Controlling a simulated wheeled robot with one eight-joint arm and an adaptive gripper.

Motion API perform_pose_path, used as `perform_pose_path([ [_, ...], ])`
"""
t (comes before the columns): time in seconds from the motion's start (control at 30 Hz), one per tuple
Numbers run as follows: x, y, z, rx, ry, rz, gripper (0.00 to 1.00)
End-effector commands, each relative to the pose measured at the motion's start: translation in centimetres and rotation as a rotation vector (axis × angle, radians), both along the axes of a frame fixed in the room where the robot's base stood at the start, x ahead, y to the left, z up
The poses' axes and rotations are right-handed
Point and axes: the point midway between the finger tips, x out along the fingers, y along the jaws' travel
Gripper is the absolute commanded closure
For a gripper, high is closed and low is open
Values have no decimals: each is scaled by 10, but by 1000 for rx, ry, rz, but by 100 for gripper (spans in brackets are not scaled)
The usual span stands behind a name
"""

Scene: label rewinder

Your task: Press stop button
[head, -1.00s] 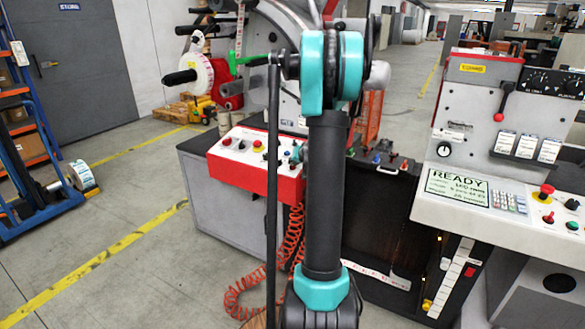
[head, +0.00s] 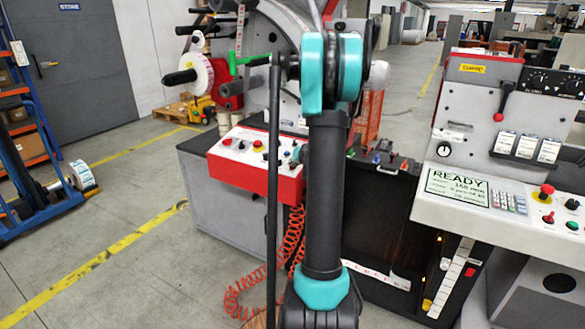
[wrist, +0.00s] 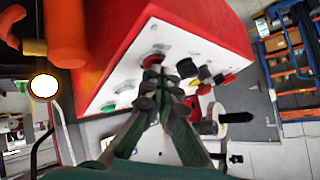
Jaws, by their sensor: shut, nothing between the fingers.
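The red control box (head: 255,185) stands left of my arm in the head view, with a white sloped button panel on top. A red button (head: 227,141) is near its left end, and a yellow-ringed button (head: 257,146) is near its middle. In the wrist view the box (wrist: 205,30) fills the upper middle. My gripper (wrist: 163,78) is shut and empty, its green fingers close over the panel. A button (wrist: 154,60) shows just beyond the fingertips; I cannot tell if they touch. A red button (wrist: 228,80) lies to the right. My arm hides the gripper in the head view.
A grey machine (head: 475,110) with a READY screen (head: 457,187) stands on the right; its console has a red mushroom button (head: 546,190) on yellow. An orange coiled hose (head: 245,290) hangs below the red box.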

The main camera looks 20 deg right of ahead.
Motion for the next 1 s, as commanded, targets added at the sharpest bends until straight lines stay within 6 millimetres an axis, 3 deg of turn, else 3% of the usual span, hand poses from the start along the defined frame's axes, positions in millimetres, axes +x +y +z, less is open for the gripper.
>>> perform_pose_path([
  [0.47, 0, 0, 0, 0, 0, 0, 100],
  [1.0, -3, 4, 15, 0, 0, 0, 100],
])
